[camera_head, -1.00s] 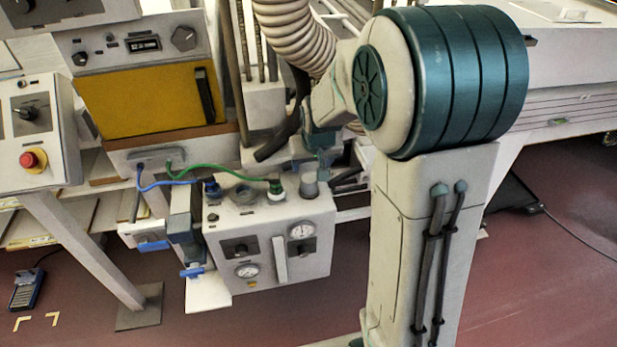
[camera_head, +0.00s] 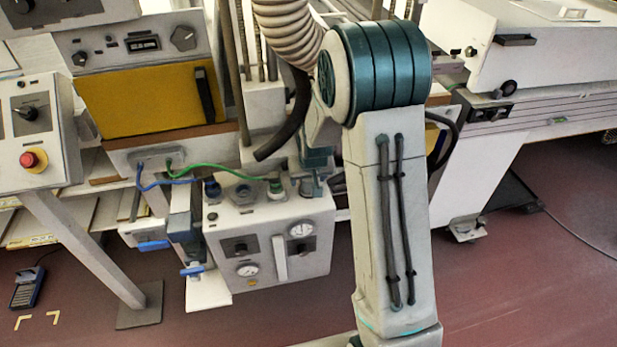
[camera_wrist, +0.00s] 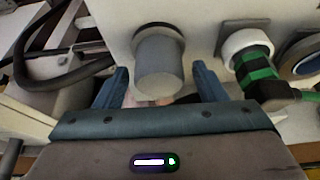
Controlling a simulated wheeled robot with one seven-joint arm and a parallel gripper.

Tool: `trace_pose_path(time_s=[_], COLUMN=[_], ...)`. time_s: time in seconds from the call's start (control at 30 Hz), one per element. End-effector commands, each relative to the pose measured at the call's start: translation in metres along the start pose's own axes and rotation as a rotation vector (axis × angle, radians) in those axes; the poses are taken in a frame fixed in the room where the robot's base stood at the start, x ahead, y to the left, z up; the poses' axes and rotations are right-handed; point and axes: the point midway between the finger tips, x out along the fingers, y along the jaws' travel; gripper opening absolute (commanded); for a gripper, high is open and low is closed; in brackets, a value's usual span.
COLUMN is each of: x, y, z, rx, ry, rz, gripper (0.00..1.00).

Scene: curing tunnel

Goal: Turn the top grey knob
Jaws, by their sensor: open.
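The grey knob (camera_wrist: 159,66) is a plain round cylinder on the pale top of a control box (camera_head: 222,222). In the wrist view my gripper (camera_wrist: 159,75) is open, with one blue-grey finger on each side of the knob. Gaps show between the knob and both fingers, so I see no contact. In the head view my gripper (camera_head: 311,182) is over the box's right rear top corner and mostly hides the knob.
A green connector (camera_wrist: 254,68) with a white collar and green cable stands close right of the knob. A blue connector (camera_head: 212,187) is further left on the box. A ribbed hose (camera_head: 290,35) hangs behind.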

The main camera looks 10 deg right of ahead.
Motion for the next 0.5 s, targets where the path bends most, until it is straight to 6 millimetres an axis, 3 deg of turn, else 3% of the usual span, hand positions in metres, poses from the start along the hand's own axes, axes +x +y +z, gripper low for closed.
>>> trace_pose_path(time_s=[0.07, 0.2, 0.23, 0.5], x=[-0.0001, -0.0003, -0.0003, -0.0004], y=[0.0000, 0.0000, 0.0000, -0.0005], z=[0.0000, 0.0000, 0.0000, 0.0001], rx=[0.000, 0.000, 0.000, 0.010], ry=[0.000, 0.000, 0.000, 0.000], rz=[0.000, 0.000, 0.000, 0.005], gripper=[0.64, 0.25, 0.20, 0.20])
